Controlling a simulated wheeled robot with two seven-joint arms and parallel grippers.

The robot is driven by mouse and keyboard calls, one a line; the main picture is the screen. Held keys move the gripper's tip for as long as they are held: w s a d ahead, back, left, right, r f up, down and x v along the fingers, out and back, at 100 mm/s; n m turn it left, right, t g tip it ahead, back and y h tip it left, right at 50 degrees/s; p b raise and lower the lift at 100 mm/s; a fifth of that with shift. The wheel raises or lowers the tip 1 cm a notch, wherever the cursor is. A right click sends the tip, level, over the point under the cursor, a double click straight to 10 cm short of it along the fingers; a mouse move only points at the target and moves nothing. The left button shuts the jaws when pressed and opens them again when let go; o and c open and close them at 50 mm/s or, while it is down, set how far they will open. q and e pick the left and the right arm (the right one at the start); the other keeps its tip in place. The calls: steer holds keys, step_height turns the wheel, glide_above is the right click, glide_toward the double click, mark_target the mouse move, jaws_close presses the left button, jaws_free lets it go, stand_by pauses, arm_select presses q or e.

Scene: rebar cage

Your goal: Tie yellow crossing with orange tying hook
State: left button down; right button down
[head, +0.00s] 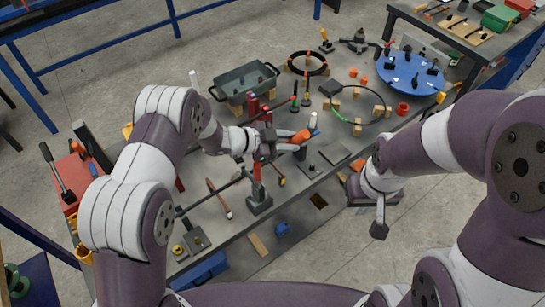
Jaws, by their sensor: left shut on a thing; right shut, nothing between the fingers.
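My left gripper (270,143) is over the middle of the workbench, shut on an orange-handled tool that looks like the orange tying hook (299,137). The handle sticks out to the right; its hook end is hidden or too small to make out. Below it stands an upright bar with a red-orange section (257,170) in a dark base (259,201), meeting a dark slanting rod. A small yellow mark (279,180) shows just right of this bar; I cannot tell whether it is the yellow crossing. My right gripper (379,228) is shut and empty, off the bench's front edge.
A grey-green bin (244,83), a black ring on wooden blocks (308,64) and a blue round tray (411,74) stand further back on the workbench. Flat dark plates (334,152) lie right of the upright bar. A red toolbox (72,175) is at left.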

arm_select(q)
steer(key=shift+w+a+f, duration=0.1)
steer(key=shift+a+f, duration=0.1)
steer(key=shift+a, duration=0.3)
step_height(320, 180, up, 7)
steer(key=p, duration=0.5)
steer(key=shift+p, duration=0.3)
